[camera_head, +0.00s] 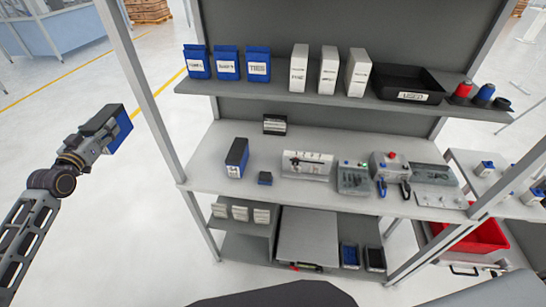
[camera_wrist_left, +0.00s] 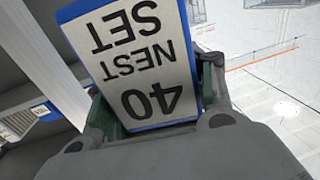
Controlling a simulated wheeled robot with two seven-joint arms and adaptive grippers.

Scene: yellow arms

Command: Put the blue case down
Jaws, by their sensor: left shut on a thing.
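The blue case (camera_wrist_left: 140,65) has a white label reading "40 NEST SET", upside down in the left wrist view. In the head view the case (camera_head: 119,135) shows blue with a dark side. My left gripper (camera_head: 92,143) is shut on it and holds it in the air left of the workbench, outside the frame's left post. In the left wrist view the fingers of my left gripper (camera_wrist_left: 150,120) sit on both sides of the case. My right gripper is not in view.
The upper shelf (camera_head: 275,96) carries blue bins, white binders and a black tray (camera_head: 408,84). A grey post (camera_head: 150,90) stands between my gripper and the bench.

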